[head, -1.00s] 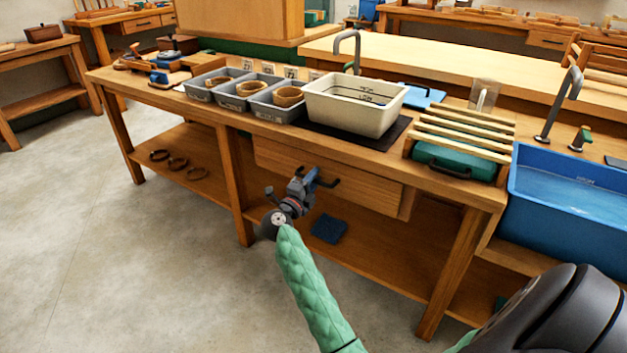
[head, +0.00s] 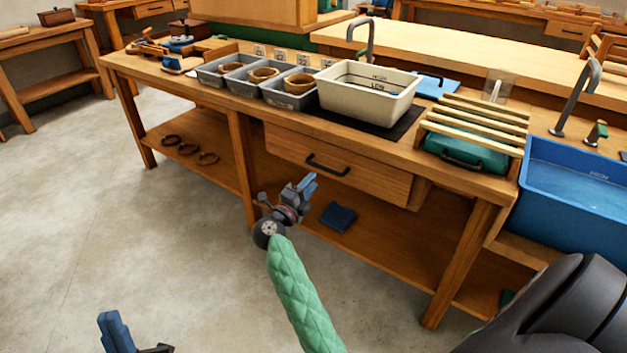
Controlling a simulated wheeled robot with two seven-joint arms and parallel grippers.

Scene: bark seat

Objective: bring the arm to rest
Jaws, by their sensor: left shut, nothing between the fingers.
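My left gripper (head: 110,322) is at the bottom left, partly cut off by the picture edge. Its blue fingers are shut with nothing between them, over bare floor and clear of the bench. My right gripper (head: 305,187), at the end of the green-sleeved arm (head: 298,290), is in front of the bench, below the drawer (head: 350,175). It is apart from the drawer's dark handle (head: 328,166). I cannot tell whether its small blue fingers are open or shut. The drawer looks closed.
The bench (head: 465,180) carries grey bins (head: 245,90) with brown rings, a cream tub (head: 365,100) and a slatted rack (head: 470,125). A blue sink (head: 580,190) stands at right. Rings (head: 188,149) and a blue cloth (head: 338,217) lie on the lower shelf. The left floor is free.

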